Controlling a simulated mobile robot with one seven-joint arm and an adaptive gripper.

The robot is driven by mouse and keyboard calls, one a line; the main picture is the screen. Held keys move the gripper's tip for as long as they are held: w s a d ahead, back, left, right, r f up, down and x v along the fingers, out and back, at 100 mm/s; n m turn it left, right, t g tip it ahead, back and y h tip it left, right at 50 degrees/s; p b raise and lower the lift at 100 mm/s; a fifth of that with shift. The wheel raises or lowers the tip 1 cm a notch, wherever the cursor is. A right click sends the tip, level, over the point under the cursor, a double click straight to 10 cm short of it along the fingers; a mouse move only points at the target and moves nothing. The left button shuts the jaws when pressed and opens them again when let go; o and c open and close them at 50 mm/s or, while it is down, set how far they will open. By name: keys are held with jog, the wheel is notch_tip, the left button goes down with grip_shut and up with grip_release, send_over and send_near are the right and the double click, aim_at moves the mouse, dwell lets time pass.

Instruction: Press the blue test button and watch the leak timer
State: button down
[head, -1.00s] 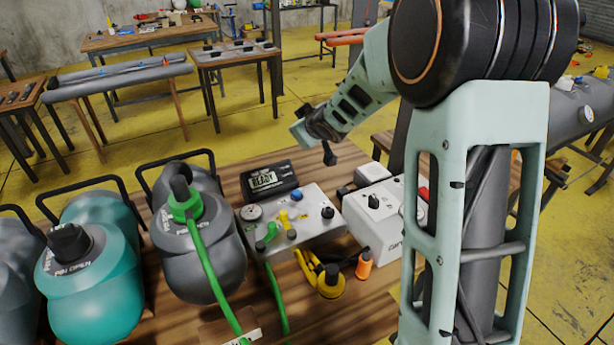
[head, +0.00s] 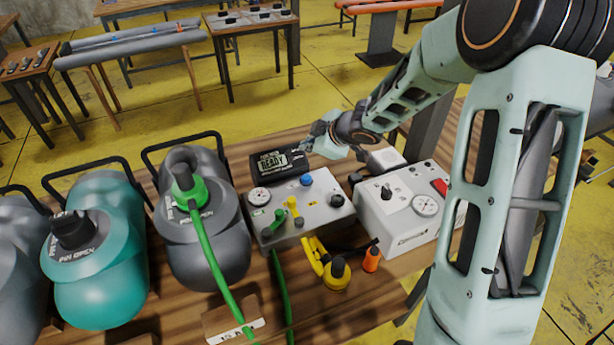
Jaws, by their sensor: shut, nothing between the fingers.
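The blue test button (head: 306,180) stands on the top of a grey test box (head: 328,212), toward its back edge. The leak timer (head: 276,165) is a black unit behind the box, and its display reads READY. My gripper (head: 304,147) is shut and empty. It is at the timer's right end in the picture, behind and above the blue button and apart from it. Whether its tips touch the timer, I cannot tell. The box also carries a gauge, green and yellow valves and a black knob.
A white box with a gauge and red switch (head: 404,210) stands right of the test box. A yellow fitting (head: 336,272) and orange piece (head: 371,259) lie in front.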

aim_at(308, 179)
jog(key=shift+f+b, duration=4.4)
jog(key=shift+f, duration=0.45)
jog(key=shift+f+b, duration=0.55)
jog(key=shift+b, duration=0.1)
jog(key=shift+r, duration=0.1)
jog(key=shift+r+p, duration=0.9)
jog(key=shift+p, duration=0.2)
notch_tip(308, 179, up, 5)
jog(key=p, duration=0.5)
jog(key=shift+r, duration=0.1)
